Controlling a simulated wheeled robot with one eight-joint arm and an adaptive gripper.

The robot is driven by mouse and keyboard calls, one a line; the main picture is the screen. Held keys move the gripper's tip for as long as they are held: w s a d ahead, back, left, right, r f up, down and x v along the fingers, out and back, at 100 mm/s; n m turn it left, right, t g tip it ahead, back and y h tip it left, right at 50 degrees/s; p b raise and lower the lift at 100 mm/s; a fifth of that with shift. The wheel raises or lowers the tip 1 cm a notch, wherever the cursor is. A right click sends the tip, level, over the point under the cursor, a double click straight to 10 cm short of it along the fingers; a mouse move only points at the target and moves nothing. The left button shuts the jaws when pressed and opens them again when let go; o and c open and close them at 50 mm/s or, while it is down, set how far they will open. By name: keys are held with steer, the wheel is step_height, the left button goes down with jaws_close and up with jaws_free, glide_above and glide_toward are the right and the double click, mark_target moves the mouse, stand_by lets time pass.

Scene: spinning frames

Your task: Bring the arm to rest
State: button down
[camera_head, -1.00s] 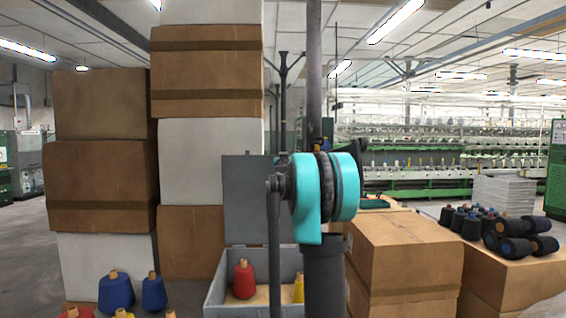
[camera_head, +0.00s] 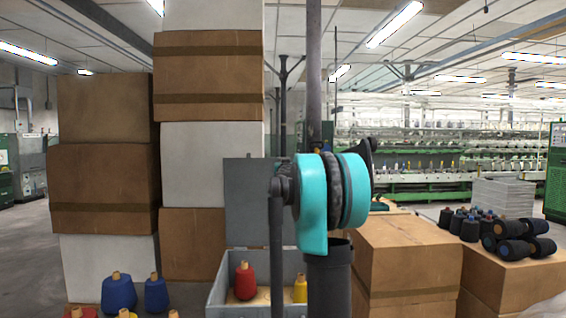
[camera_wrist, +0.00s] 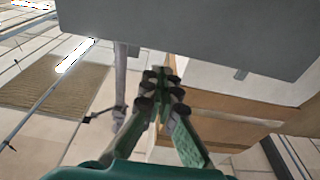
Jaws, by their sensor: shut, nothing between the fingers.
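My arm's teal and black joint (camera_head: 330,190) stands in the middle of the head view, with a dark link hanging down on its left. My gripper does not show in the head view. In the wrist view my gripper (camera_wrist: 160,78) has its green and black fingers together, shut and empty. A large grey surface (camera_wrist: 200,30) fills the top of the wrist view beyond the fingertips; I cannot tell whether they touch it.
Stacked brown and white cartons (camera_head: 207,75) rise on the left. An open grey crate (camera_head: 226,290) holds a red spool (camera_head: 245,282) and a yellow spool (camera_head: 300,290). Brown cartons (camera_head: 405,255) stand on the right, dark spools (camera_head: 515,240) lying on one. Blue spools (camera_head: 118,293) stand front left.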

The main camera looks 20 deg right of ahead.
steer(key=r+v, duration=0.1)
steer(key=v, duration=0.7)
steer(key=s+a+f+n+g+y, duration=0.15)
steer(key=s+a+f, duration=0.3)
steer(key=f, duration=0.55)
steer(key=s+a+f+g+y, duration=0.2)
steer(key=s+a+f+g, duration=0.15)
steer(key=s+f, duration=0.4)
steer(key=s+a+f+n+g+y, duration=0.15)
steer(key=s+a+f, duration=0.3)
steer(key=f, duration=0.75)
steer(key=s+a+f+g, duration=0.2)
steer(key=s+f+g, duration=0.2)
steer(key=s+f, duration=0.7)
steer(key=s+a+f+g, duration=0.3)
steer(key=s+f, duration=0.7)
steer(key=s, duration=0.6)
steer(key=shift+s+a+f+g+y, duration=0.3)
steer(key=shift+f+g, duration=0.1)
steer(key=shift+g, duration=0.35)
